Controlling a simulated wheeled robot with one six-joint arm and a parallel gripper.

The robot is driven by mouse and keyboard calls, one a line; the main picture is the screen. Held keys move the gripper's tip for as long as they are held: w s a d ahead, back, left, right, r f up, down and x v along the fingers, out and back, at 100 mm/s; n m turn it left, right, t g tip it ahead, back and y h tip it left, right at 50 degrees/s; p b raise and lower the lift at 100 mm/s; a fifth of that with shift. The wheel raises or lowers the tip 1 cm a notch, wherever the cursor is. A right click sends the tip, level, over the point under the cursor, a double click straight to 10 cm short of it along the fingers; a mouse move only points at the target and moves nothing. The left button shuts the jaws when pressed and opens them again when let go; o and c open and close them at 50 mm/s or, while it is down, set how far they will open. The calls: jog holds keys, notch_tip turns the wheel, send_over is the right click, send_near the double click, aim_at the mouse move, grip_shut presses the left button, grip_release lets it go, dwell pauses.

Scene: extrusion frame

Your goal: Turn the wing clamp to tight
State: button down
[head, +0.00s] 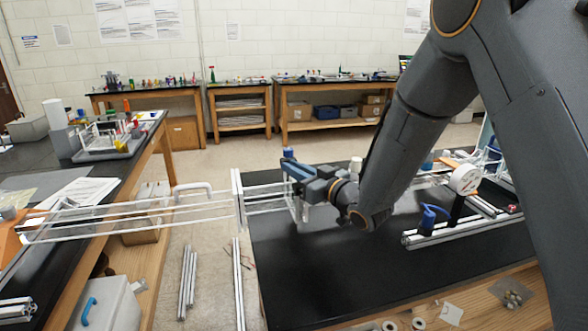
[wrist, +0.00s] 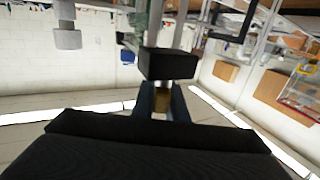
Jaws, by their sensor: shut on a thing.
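My gripper (head: 296,174) reaches left to the upright of the white extrusion frame (head: 239,202) at the table's left edge. In the wrist view my gripper (wrist: 161,98) is shut, its dark fingers close around a small brass-coloured part (wrist: 158,99). A black block (wrist: 168,64), apparently part of the wing clamp, sits just beyond the fingertips, in front of the light frame bars. The fingers hide much of the clamp, and its turn angle cannot be read. A blue knob (head: 288,153) shows just above my gripper in the head view.
A blue-handled fixture (head: 430,217) and a round white gauge (head: 464,180) stand on rails at the right of the black table (head: 330,270). Long frame bars (head: 120,212) span the gap to the left bench. Loose extrusions (head: 188,275) lie on the floor. The table's front middle is clear.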

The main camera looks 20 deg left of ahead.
jog(key=shift+m+t, duration=0.3)
jog(key=shift+t, duration=0.1)
jog(key=shift+w+d+m+t+h+b, duration=0.1)
jog(key=shift+w+m+t+h+b, duration=0.1)
jog(key=shift+m+t+h+b, duration=0.65)
jog(key=m+t+h, duration=0.1)
jog(key=h, duration=0.1)
jog(key=d+m+t+h, duration=0.1)
jog(key=m+t+h, duration=0.1)
jog(key=h, duration=0.1)
jog(key=w+m+t+h+b, duration=0.1)
jog(key=m+h, duration=0.1)
jog(key=shift+d+t+h, duration=0.25)
jog(key=shift+t, duration=0.1)
jog(key=shift+w+d+m+t+h, duration=0.1)
jog(key=shift+d+m+t+h, duration=0.2)
jog(key=shift+m+h, duration=0.85)
jog(key=shift+w+d+m+t+h, duration=0.1)
jog(key=shift+d+m+t+h, duration=0.2)
jog(key=shift+m+h, duration=0.8)
jog(key=shift+d+r+n+h, duration=0.1)
jog(key=shift+n+h, duration=0.2)
jog(key=shift+h, duration=0.15)
jog(key=c, duration=1.8)
grip_release()
jog(key=shift+o, duration=0.2)
jog(key=shift+s, duration=0.1)
